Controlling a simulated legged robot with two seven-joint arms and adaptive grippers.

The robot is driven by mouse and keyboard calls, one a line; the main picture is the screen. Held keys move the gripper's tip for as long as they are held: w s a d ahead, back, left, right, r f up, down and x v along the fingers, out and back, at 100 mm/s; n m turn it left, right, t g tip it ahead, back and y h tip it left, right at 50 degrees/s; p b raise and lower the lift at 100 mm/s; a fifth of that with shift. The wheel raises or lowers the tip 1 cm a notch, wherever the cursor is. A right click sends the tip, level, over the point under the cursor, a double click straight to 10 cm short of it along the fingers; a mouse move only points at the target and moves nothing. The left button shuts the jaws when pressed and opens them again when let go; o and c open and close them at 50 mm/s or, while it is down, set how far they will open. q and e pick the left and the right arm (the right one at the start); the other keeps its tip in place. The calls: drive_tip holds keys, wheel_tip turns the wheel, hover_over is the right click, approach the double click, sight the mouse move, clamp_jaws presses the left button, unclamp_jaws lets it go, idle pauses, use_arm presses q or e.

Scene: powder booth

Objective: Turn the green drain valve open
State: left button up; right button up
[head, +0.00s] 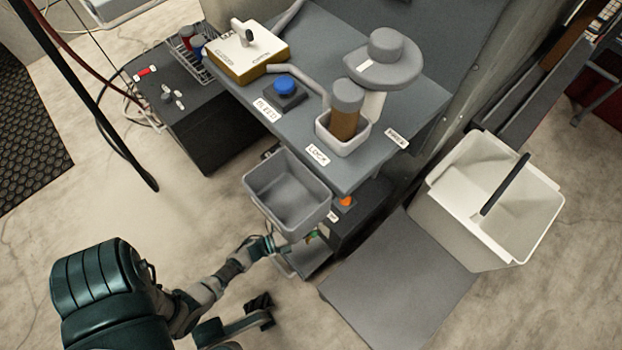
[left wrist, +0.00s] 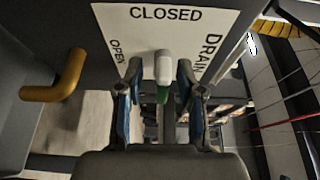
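The drain valve handle (left wrist: 162,72) stands between my left fingers in the left wrist view. It has a pale tip and a green lower part. Behind it is a white plate (left wrist: 200,20) with CLOSED at the top, OPEN at the left and DRAIN at the right. My left gripper (left wrist: 160,88) is open around the handle, with a gap showing on each side. In the head view, my left gripper (head: 275,241) reaches below the grey bin, and only a small bit of green (head: 311,236) shows there.
A grey bin (head: 287,190) overhangs my left gripper. A low tray (head: 303,262) lies beneath. A yellow bent pipe (left wrist: 55,82) is left of the plate. A grey slab (head: 400,280) and a white tub (head: 490,215) stand at the right. Open floor lies at the left.

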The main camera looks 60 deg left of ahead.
use_arm(q)
drive_tip(key=shift+d, duration=0.1)
clamp_jaws()
drive_tip(key=shift+n, duration=0.3)
drive_tip(key=n+t, duration=0.1)
drive_tip(key=n, duration=0.1)
drive_tip(key=shift+s+f+n, duration=0.1)
drive_tip(key=shift+n, duration=0.2)
drive_tip(key=n+t, duration=0.1)
drive_tip(key=n, duration=0.1)
drive_tip(key=n+y, duration=0.1)
drive_tip(key=n, duration=0.2)
drive_tip(key=shift+t, duration=0.4)
drive_tip(key=n+y, duration=0.1)
drive_tip(key=n, duration=0.2)
drive_tip(key=n+t+y, duration=0.1)
drive_tip(key=n+y, duration=0.1)
drive_tip(key=n, duration=0.1)
drive_tip(key=n+y, duration=0.1)
drive_tip(key=n, duration=0.1)
drive_tip(key=n+y, duration=0.1)
drive_tip(key=n, duration=0.2)
drive_tip(key=shift+n+y, duration=0.3)
drive_tip(key=shift+f, duration=0.1)
